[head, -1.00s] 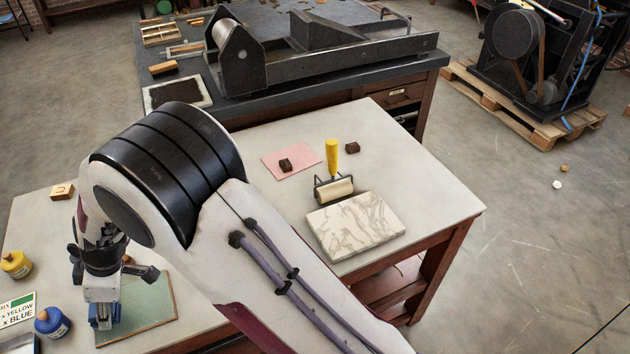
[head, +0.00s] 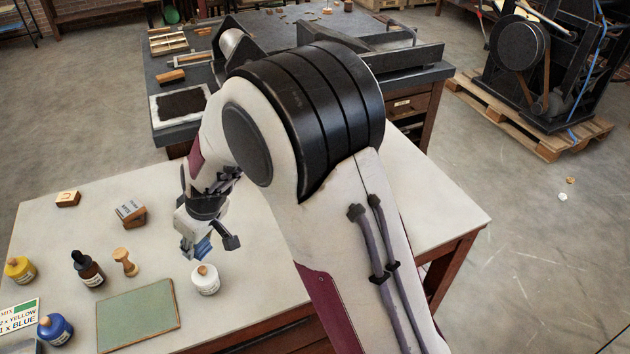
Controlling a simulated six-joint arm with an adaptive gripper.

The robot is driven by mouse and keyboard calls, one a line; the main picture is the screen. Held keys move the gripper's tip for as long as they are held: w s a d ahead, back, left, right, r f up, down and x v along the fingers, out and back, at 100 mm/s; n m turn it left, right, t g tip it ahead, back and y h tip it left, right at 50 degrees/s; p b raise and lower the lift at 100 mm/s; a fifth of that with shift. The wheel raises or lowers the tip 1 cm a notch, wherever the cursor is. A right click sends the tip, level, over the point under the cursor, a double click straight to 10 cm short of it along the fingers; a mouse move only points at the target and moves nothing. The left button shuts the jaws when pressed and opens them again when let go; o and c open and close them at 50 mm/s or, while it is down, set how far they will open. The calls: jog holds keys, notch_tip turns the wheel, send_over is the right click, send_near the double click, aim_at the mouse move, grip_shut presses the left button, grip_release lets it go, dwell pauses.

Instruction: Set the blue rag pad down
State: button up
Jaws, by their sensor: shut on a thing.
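My gripper (head: 199,246) is in the head view, left of the middle, over the pale table. It is shut on the blue rag pad (head: 204,248), a small blue piece showing below the jaws. The pad appears to be held above the table, behind the white jar (head: 205,280); the exact gap below it is hard to tell. The green plate (head: 138,314) lies flat to the left and nearer, with nothing on it. My arm hides the right part of the table.
Left of my gripper stand a wooden stamp (head: 125,262), a dark bottle (head: 88,268), a yellow bottle (head: 19,270), a blue bottle (head: 55,329) and a grey-topped wooden block (head: 131,213). A small wooden block (head: 68,199) lies farther back. Bare tabletop (head: 160,185) shows behind my gripper.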

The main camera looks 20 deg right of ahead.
jog(key=s+d+r+m+t+h, duration=0.15)
jog(key=d+m, duration=0.25)
jog(key=d, duration=0.5)
jog(key=s+d+r+m+g+h, duration=0.1)
jog(key=s+d+m, duration=0.2)
jog(key=d, duration=0.7)
jog(key=w+d, duration=0.3)
jog(key=d, duration=0.9)
jog(key=w+d, duration=0.4)
jog(key=d, duration=0.8)
jog(key=w+d, duration=0.4)
jog(key=d, duration=0.8)
jog(key=shift+d+f, duration=0.25)
jog(key=shift+d, duration=0.1)
jog(key=shift+f, duration=0.1)
jog(key=shift+t, duration=0.25)
jog(key=shift+f, duration=3)
jog(key=shift+f, duration=1.9)
